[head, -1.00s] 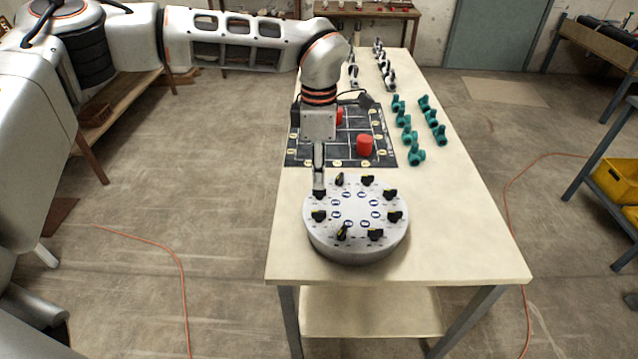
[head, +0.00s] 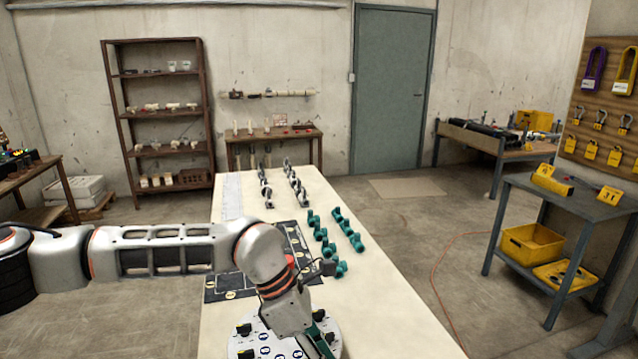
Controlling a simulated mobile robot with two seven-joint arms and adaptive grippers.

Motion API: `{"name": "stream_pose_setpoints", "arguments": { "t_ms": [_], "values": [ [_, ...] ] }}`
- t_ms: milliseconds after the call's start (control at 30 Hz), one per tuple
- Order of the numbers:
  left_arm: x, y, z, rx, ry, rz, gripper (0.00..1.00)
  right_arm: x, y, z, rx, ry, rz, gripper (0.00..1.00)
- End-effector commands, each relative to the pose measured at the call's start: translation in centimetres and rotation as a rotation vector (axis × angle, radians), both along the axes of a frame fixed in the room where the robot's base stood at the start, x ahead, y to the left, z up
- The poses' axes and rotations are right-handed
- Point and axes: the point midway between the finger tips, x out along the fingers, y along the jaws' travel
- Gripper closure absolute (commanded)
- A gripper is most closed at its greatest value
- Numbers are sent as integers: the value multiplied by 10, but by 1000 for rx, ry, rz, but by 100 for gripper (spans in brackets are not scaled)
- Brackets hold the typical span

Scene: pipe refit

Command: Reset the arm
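My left arm comes in from the left and bends down over the near part of the bench. My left gripper (head: 318,342) is low over the round pale disc (head: 246,346) with black knobs, near the picture's bottom edge. Its fingertips are too small and partly hidden to tell whether they are open or shut. A small teal patch shows beside the gripper; I cannot tell what it is. My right gripper is not in view.
The bench (head: 385,320) carries teal fittings (head: 330,240), grey-and-black fittings (head: 290,180) and a dark grid mat (head: 225,284) partly behind my arm. A side table (head: 580,210) with yellow bins stands right. Shelves (head: 158,115) stand at the back left. Floor right of the bench is mostly clear.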

Motion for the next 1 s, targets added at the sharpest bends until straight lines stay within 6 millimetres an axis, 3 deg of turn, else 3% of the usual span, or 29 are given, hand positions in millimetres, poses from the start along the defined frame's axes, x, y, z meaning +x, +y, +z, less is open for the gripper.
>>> {"name": "stream_pose_setpoints", "arguments": {
  "t_ms": [33,67,200,333,467,600,733,867,1000],
  "values": [
    [-23,-30,0,-98,42,-12,75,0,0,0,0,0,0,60],
    [-33,-47,4,-161,65,-12,75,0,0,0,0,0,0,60],
    [-81,-120,41,-475,189,25,75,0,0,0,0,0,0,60],
    [-105,-162,96,-763,321,122,75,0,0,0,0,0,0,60],
    [-104,-177,155,-1032,459,275,75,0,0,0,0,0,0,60],
    [-76,-162,207,-1293,610,496,75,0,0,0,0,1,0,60],
    [-33,-123,231,-1500,745,750,75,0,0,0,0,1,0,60],
    [13,-65,226,-1667,866,1047,75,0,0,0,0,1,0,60],
    [52,11,186,-1793,969,1407,75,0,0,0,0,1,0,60]
  ]
}}
